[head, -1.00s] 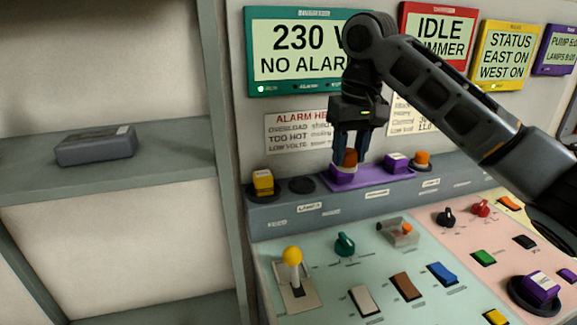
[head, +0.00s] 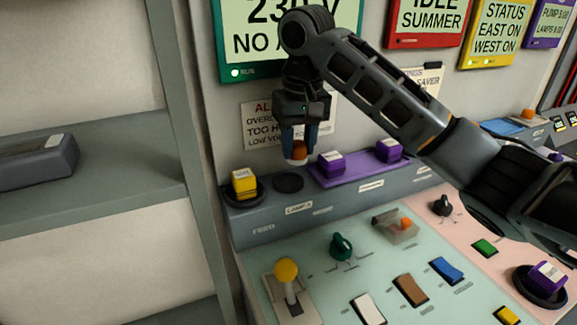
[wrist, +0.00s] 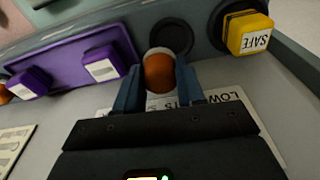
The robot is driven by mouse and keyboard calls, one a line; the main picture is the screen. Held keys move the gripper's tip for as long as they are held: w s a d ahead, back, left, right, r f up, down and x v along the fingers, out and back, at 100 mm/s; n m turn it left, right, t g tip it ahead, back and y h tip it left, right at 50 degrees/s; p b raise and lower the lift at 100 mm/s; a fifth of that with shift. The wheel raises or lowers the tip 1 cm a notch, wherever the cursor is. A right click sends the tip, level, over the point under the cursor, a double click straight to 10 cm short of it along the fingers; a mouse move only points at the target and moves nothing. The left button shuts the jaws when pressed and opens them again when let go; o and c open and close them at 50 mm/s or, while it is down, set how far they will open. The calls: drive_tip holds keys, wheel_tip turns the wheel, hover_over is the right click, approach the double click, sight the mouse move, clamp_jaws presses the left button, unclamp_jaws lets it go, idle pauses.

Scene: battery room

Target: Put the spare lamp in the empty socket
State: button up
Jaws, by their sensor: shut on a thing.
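My gripper (head: 298,152) is shut on an orange lamp with a pale base (head: 299,149), held above the console ledge. The lamp also shows between the blue fingers in the wrist view (wrist: 159,72). The empty socket is a dark round ring (head: 288,183) on the ledge, just below and slightly left of the lamp in the head view. In the wrist view the socket (wrist: 173,32) lies just beyond the lamp, partly hidden by it. The lamp looks clear of the socket.
A yellow block marked SAFE (wrist: 250,34) sits in a round holder left of the socket in the head view (head: 244,183). A purple tray (head: 358,172) with two purple blocks lies to the right. Switches and a yellow-knobbed lever (head: 286,271) cover the sloped panel below.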

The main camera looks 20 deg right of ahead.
drive_tip(key=shift+w+a+f, duration=0.25)
drive_tip(key=shift+a+f, duration=0.4)
drive_tip(key=shift+a, duration=0.3)
drive_tip(key=shift+f, duration=1.9)
drive_tip(key=shift+f, duration=0.1)
drive_tip(key=o, duration=1)
drive_tip(key=shift+o, duration=0.2)
wheel_tip(320, 180, up, 12)
drive_tip(key=s+p, duration=0.1)
drive_tip(key=shift+s, duration=0.25)
